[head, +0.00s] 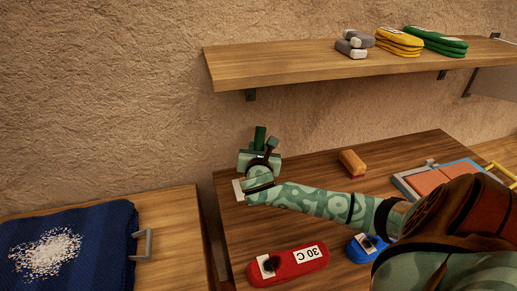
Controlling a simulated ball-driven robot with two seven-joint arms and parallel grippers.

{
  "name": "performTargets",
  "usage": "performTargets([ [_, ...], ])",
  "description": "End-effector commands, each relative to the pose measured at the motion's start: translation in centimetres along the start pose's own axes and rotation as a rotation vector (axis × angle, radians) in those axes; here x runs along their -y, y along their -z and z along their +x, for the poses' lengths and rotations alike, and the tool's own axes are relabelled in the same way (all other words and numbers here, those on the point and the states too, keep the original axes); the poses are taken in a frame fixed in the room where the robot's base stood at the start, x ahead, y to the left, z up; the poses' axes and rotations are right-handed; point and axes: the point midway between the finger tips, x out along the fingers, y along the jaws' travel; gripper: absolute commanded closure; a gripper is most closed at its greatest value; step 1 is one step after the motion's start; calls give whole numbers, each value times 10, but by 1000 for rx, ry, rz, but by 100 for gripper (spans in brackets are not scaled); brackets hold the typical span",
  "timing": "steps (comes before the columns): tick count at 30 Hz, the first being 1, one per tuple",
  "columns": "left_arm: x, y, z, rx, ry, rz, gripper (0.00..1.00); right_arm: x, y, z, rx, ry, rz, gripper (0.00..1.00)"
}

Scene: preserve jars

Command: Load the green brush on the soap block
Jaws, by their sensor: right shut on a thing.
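My right gripper (259,157) is above the back left of the wooden table. It is shut on a dark green upright piece (260,138), which looks like part of the green brush; my gripper hides the rest of it. A small whitish block (238,189) shows at the left of my right wrist and may be the soap block. My wrist covers part of it, and I cannot tell whether the brush touches it. My left gripper is not in view.
A brown block with a red underside (351,162), a red case marked 30 C (300,265), a blue case (361,249) and a blue-rimmed tray (408,184) are on the table. White grains (45,255) lie on a navy cloth (110,230) at left. Folded cloths (398,42) sit on the shelf.

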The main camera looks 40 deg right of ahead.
Motion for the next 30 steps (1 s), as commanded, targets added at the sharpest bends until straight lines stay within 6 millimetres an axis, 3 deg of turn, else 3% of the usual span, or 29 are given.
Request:
performTargets([
  [30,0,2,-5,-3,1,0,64,0,2,0,-4,0,-1,95],
])
